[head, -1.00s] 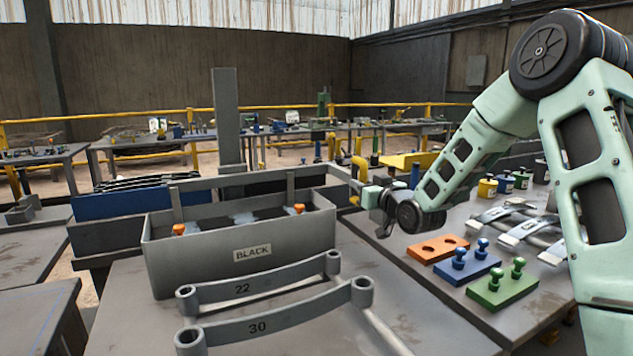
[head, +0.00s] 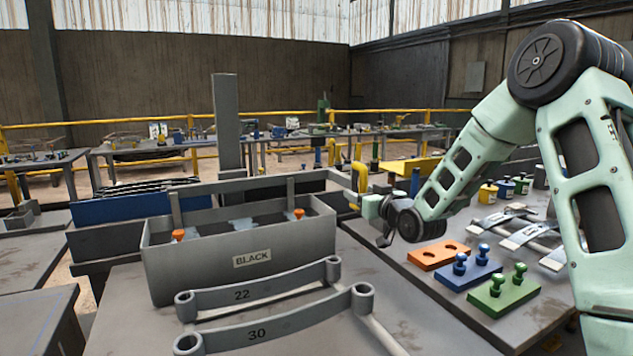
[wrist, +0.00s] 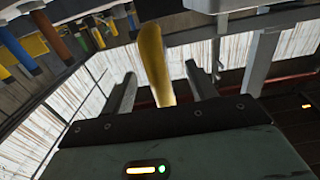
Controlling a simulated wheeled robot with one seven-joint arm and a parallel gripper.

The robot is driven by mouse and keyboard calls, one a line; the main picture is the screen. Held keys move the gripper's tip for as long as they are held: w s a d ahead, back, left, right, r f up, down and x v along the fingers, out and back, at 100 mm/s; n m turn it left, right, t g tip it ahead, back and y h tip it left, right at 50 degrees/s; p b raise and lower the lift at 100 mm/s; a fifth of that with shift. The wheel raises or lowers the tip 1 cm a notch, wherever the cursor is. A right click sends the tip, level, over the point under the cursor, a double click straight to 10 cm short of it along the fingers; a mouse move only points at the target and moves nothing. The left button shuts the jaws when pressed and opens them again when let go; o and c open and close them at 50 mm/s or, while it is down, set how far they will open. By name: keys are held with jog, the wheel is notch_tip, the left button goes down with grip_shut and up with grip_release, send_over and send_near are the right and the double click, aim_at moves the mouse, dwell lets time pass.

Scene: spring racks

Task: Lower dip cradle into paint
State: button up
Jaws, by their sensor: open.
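A grey tank labelled BLACK (head: 245,266) stands on the bench left of my arm. Two grey uprights, left (head: 175,208) and right (head: 290,190), and two orange knobs, left (head: 178,235) and right (head: 299,214), show at its opening. Pale patches show inside; I cannot tell the cradle's parts from the paint. A yellow handle (head: 359,178) stands beyond the tank's right end, by my gripper. In the wrist view my gripper (wrist: 160,74) is open, and the yellow handle (wrist: 152,50) shows between its fingers. I cannot tell whether they touch it.
Two curved grey bars, marked 22 (head: 265,290) and 30 (head: 290,321), lie before the tank. Orange (head: 439,254), blue (head: 469,273) and green (head: 503,294) blocks sit on the right bench. A tall grey post (head: 228,125) rises behind the tank.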

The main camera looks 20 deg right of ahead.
jog(key=shift+r, duration=0.1)
jog(key=s+b, duration=0.1)
jog(key=s, duration=0.6)
dwell(0.7)
jog(key=shift+d, duration=0.1)
